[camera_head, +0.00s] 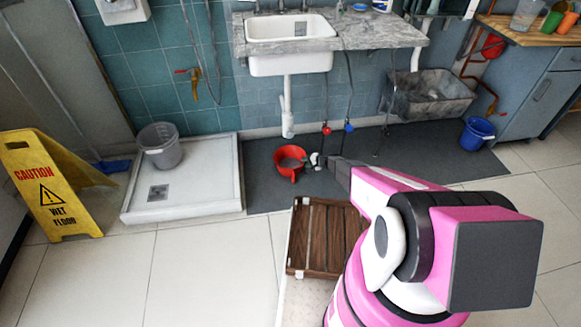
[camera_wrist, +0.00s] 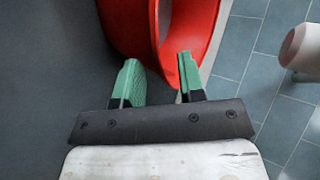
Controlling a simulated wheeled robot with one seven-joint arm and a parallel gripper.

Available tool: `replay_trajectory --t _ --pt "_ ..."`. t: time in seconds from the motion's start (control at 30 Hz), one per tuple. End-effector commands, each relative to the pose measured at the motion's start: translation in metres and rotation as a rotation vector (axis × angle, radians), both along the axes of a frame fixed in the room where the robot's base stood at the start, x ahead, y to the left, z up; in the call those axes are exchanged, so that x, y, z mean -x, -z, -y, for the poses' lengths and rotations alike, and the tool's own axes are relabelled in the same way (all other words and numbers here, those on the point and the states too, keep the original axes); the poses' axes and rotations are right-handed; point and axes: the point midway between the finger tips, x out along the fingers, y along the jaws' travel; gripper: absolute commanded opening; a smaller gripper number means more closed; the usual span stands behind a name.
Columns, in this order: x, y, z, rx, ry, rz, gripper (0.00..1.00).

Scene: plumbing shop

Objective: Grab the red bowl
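The red bowl (camera_head: 291,166) sits on the dark grey mat below the sink, just to the left of my gripper (camera_head: 316,161). In the wrist view the red bowl (camera_wrist: 196,30) fills the top middle, cut off by the frame's top edge. My gripper (camera_wrist: 160,75) has two green fingertips spread apart. The bowl's lower red edge shows between and just beyond the fingertips, and the right fingertip overlaps it in the picture. I cannot tell whether they touch. Nothing is held.
The dark mat (camera_head: 225,190) borders a white shower tray with a grey bucket (camera_head: 160,146). A yellow caution sign (camera_head: 50,190) stands at left. A wooden slatted piece (camera_head: 322,238) lies in front of the mat. A blue bucket (camera_head: 476,133) and a grey stone basin (camera_head: 432,95) are at right.

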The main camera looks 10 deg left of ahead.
Motion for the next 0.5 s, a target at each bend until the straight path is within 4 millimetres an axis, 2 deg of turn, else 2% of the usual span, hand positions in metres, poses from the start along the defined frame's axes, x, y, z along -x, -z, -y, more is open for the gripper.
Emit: replay_trajectory --t 0.13,0.17,0.2,0.27,0.5 --pt "0.0004 -0.0003 0.0004 0.0 0.0 0.0 0.36" --pt "0.0004 -0.0003 0.0004 0.0 0.0 0.0 0.33" --pt "0.0004 -0.0004 0.0005 0.0 0.0 0.0 0.2" --pt "0.0005 -0.0004 0.0005 0.0 0.0 0.0 0.01" --pt "0.0005 0.0001 0.0005 0.0 0.0 0.0 0.0"
